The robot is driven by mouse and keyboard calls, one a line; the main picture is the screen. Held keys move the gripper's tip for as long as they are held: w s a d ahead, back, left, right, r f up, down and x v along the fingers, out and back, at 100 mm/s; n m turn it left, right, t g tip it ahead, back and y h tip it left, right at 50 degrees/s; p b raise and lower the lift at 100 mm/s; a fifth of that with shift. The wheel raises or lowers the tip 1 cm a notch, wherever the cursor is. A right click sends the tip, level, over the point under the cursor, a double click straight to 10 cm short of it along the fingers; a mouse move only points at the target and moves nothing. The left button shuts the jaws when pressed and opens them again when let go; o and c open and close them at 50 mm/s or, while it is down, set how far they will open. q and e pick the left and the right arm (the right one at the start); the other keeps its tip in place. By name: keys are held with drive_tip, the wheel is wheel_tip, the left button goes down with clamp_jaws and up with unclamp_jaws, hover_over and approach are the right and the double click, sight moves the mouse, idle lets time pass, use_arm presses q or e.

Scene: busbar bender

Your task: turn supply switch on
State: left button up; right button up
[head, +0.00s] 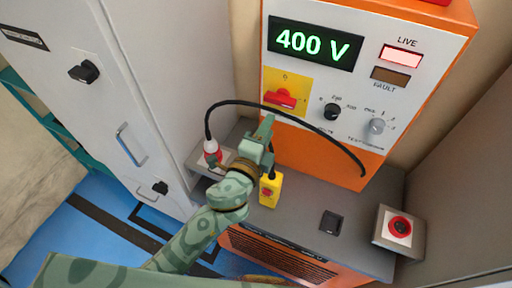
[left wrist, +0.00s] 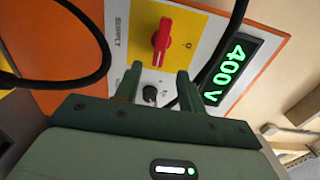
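The supply switch (head: 283,97) is a red rotary handle on a yellow plate on the orange and white panel. Its handle lies roughly along the panel's width. In the left wrist view the red handle (left wrist: 161,42) stands just beyond my fingertips, beside the word SUPPLY. My left gripper (head: 266,128) is in front of the panel, below the switch in the head view. In the left wrist view its two fingers (left wrist: 157,76) are apart with nothing between them, and they look clear of the handle. My right gripper is in neither view.
The green display (head: 315,43) reads 400 V and the LIVE lamp (head: 401,57) is lit; the FAULT lamp (head: 390,76) is dark. A black cable (head: 308,119) loops in front of the panel near my gripper. A yellow box (head: 270,190) and red button (head: 400,226) sit below.

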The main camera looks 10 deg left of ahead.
use_arm(q)
drive_tip(key=v, duration=0.6)
drive_tip(key=shift+s+b, duration=0.35)
drive_tip(key=shift+s, duration=0.05)
drive_tip(key=shift+a, duration=0.1)
drive_tip(key=s+a+f+n+g+y+b, duration=0.1)
drive_tip(key=a+f+n+g, duration=0.1)
drive_tip(key=f, duration=0.7)
drive_tip(key=s+a+f+n+g, duration=0.1)
drive_tip(key=f+n+g, duration=0.15)
drive_tip(key=f, duration=0.65)
drive_tip(key=s+a+f+n+g+y+b, duration=0.1)
drive_tip(key=s+a+f+n+g, duration=0.15)
drive_tip(key=f, duration=0.65)
drive_tip(key=s+a+f+n+g+y+b, duration=0.1)
drive_tip(key=s+a+f+n+g, duration=0.25)
drive_tip(key=f, duration=0.55)
drive_tip(key=s+a+f+n+g+y+b, duration=0.15)
drive_tip(key=s+a+f, duration=0.25)
drive_tip(key=s+f, duration=0.4)
drive_tip(key=s+a+f+n+g+b, duration=0.2)
drive_tip(key=s+a+f+n, duration=0.1)
drive_tip(key=s+f, duration=0.4)
drive_tip(key=s+a+f+n+g+y+b, duration=0.1)
drive_tip(key=s+a+f, duration=0.4)
drive_tip(key=s, duration=0.8)
wheel_tip(320, 180, down, 3)
drive_tip(key=shift+s+f+n+g+b, duration=0.1)
drive_tip(key=shift+s+n+g+b, duration=0.3)
drive_tip(key=shift+n+g+b, duration=0.5)
